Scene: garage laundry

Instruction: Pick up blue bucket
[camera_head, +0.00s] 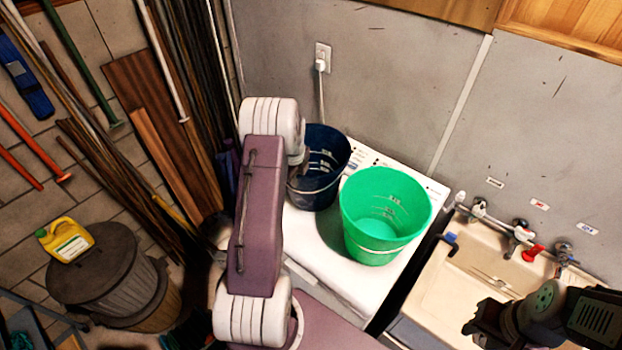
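The blue bucket (325,170) is dark blue and stands upright at the back left of the white washing machine top (320,250). Its left side is hidden by my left arm. My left gripper (299,168) is at the left side of the bucket's rim, mostly hidden behind my own arm. I cannot tell whether it touches the bucket or whether its fingers are open. My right gripper (480,322) is dark, over the front of the sink at lower right, away from the bucket. Its finger opening is unclear.
A green bucket (372,228) stands close to the right of the blue one. A sink (480,275) with taps is on the right. A wall socket (322,58) with a plug is behind. A bin (110,285) with a yellow jug (66,240) and leaning poles are left.

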